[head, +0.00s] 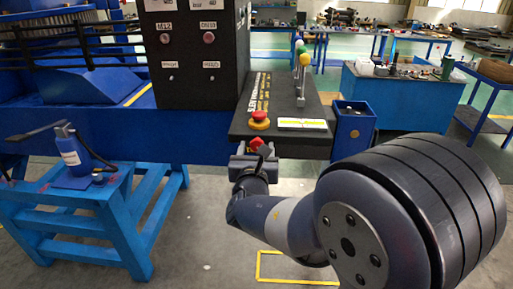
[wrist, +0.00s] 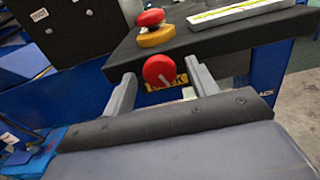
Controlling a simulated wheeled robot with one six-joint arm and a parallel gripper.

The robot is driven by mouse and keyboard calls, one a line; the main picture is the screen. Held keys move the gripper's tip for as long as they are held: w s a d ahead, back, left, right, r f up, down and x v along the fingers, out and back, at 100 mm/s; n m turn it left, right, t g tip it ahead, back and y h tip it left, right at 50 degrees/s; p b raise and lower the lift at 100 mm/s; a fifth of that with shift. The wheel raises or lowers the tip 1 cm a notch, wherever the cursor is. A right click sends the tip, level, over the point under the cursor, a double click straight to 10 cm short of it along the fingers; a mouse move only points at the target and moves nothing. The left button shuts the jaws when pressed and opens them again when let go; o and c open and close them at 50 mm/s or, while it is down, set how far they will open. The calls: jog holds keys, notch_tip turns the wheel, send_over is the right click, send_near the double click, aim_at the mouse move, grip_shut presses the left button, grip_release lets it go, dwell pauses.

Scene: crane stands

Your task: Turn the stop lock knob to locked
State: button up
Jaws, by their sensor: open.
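The red stop lock knob (wrist: 159,71) sits on the front face of the black console, with a pale pointer mark on its lower right. A yellow label with dark lettering is partly visible behind and below it. In the head view the knob (head: 257,144) shows as a small red shape below the console edge. My gripper (wrist: 160,76) is open, with one finger on each side of the knob. Gaps show between fingers and knob in the wrist view; contact cannot be told. My gripper (head: 254,157) also shows in the head view, at the console front.
A red mushroom button on a yellow base (head: 260,120) sits on the console top (head: 285,95), just above the knob. A white-yellow strip (head: 302,124) and upright coloured-ball levers (head: 302,70) are beside it. A blue stand (head: 65,200) with a bottle is at left.

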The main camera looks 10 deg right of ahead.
jog(key=shift+w, duration=0.2)
jog(key=c, duration=0.9)
jog(key=shift+f+m+b, duration=0.25)
jog(key=shift+m+b, duration=0.25)
jog(key=shift+b, duration=0.7)
jog(key=shift+c, duration=0.3)
jog(key=m+b, duration=0.2)
jog(key=b, duration=0.2)
jog(key=shift+m, duration=0.3)
jog(key=shift+r+m+b, duration=0.2)
jog(key=shift+m+b, duration=0.3)
jog(key=shift+b, duration=0.2)
